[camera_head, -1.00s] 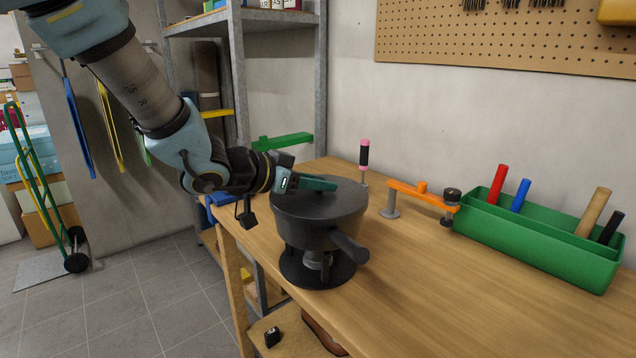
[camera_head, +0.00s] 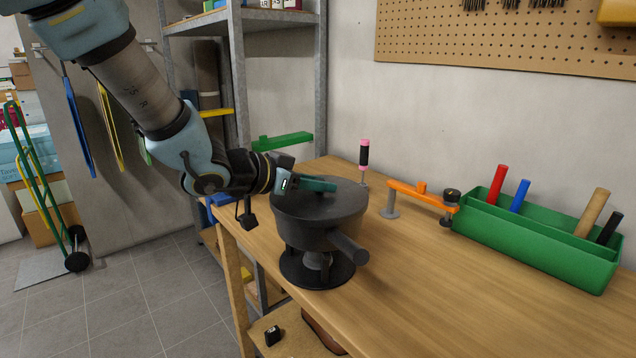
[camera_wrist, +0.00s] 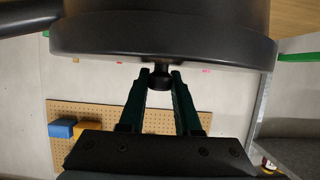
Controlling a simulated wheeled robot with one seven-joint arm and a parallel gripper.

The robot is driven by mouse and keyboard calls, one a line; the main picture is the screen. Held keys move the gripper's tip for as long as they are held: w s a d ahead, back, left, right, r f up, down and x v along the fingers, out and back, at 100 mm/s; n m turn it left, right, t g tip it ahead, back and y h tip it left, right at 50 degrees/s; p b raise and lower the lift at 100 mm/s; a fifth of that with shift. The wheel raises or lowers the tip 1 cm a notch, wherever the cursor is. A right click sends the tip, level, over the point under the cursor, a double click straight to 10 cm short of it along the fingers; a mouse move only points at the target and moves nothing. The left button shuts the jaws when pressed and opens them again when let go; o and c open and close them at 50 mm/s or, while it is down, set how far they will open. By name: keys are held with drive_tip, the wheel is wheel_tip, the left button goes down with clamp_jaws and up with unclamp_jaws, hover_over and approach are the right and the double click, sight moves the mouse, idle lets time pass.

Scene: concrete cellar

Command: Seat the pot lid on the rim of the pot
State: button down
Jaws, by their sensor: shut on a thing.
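The dark pot (camera_head: 300,236) stands on a round black stand on the wooden bench, its handle (camera_head: 349,247) pointing to the front right. The dark lid (camera_head: 342,196) lies over the pot's mouth and looks about level. I see no clear gap between lid and pot in the head view. My gripper (camera_head: 326,185) is above the lid, with its teal fingers reaching in from the left. In the wrist view, my gripper (camera_wrist: 160,80) is shut on the small knob of the lid (camera_wrist: 165,47). The pot (camera_wrist: 165,14) shows beyond the lid. The exact rim contact is hidden.
A pink-and-black handled tool (camera_head: 364,155) stands behind the pot. An orange bar on grey posts (camera_head: 420,193) and a green tool tray (camera_head: 540,248) are to the right. The bench's front right is clear. A metal shelf (camera_head: 240,80) stands behind my arm.

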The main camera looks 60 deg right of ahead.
drive_tip(key=c, duration=0.5)
unclamp_jaws()
drive_tip(key=shift+a, duration=0.15)
drive_tip(key=b+v, duration=0.1)
drive_tip(key=v, duration=0.9)
drive_tip(key=shift+a, duration=0.25)
drive_tip(key=shift+w, duration=0.1)
